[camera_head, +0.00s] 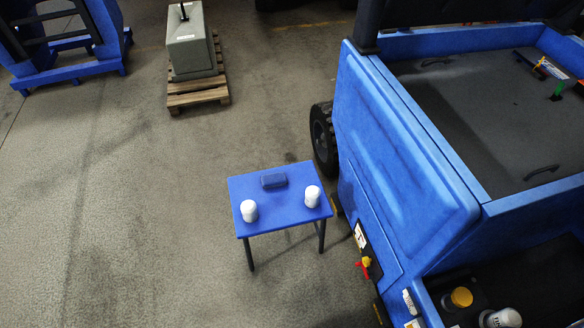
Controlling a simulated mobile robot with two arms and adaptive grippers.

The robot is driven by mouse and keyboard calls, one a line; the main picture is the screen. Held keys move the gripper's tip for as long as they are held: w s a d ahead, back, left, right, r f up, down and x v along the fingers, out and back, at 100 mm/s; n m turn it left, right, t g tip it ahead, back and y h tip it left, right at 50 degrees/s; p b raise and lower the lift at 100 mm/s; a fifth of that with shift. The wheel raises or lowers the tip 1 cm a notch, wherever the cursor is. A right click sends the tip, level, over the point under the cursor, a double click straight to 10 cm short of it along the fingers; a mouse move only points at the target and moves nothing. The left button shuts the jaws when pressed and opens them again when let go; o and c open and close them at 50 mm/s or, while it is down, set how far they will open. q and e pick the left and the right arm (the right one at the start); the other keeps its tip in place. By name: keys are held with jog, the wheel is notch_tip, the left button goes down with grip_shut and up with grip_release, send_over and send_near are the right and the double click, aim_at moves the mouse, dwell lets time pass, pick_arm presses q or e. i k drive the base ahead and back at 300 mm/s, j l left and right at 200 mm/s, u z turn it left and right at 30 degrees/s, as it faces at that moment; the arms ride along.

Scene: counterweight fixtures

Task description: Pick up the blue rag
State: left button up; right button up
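The blue rag (274,181) appears as a small dark blue folded block lying near the back of a small blue table (277,217). Two white cylindrical containers stand on the same table: a left one (249,211) at the front left and a right one (312,196) near the right edge. The rag lies behind and between them, apart from both. Neither of my grippers shows in the head view.
A large blue machine (410,170) with a black wheel (323,138) stands just right of the table. A grey block (191,45) sits on a wooden pallet (198,91) at the back. A blue frame (68,72) stands at the back left. The floor left of the table is clear.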

aim_at(279, 179)
jog(key=z, duration=3.5)
jog(key=u, duration=3.45)
jog(key=i+j+z, duration=0.1)
jog(key=z, duration=0.35)
jog(key=j+z, duration=0.3)
jog(key=z, duration=0.15)
jog(key=j+z, duration=0.2)
jog(key=z, duration=0.25)
jog(key=j+z, duration=0.25)
jog(key=z, duration=0.2)
jog(key=k+j+z, duration=0.1)
jog(key=j, duration=0.35)
jog(key=k+j+z, duration=0.15)
jog(key=j, duration=0.25)
jog(key=k+j+z, duration=0.1)
jog(key=j, duration=0.3)
jog(key=k+j+z, duration=0.1)
jog(key=j, duration=0.3)
jog(key=k+j+z, duration=0.1)
jog(key=j, duration=0.3)
jog(key=k, duration=0.1)
